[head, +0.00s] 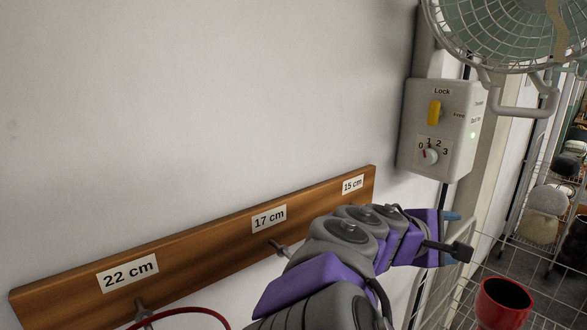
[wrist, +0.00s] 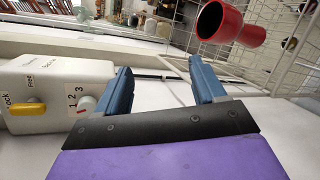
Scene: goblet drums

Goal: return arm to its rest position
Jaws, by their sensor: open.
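My arm (head: 345,240), purple and grey, reaches from the bottom of the head view toward the right, in front of the wall. My gripper (head: 452,236) is at its far end, below the white fan control box (head: 438,128). In the wrist view, the gripper's two blue fingers (wrist: 163,70) stand wide apart with nothing between them. The control box (wrist: 50,80) lies to the left of the fingers there. Its knob and yellow switch show.
A wooden board (head: 200,245) with size labels and pegs runs along the wall; a red hoop (head: 185,312) is below it. A red goblet drum (head: 503,302) sits by a white wire rack (head: 545,318). A fan (head: 510,30) hangs above the box.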

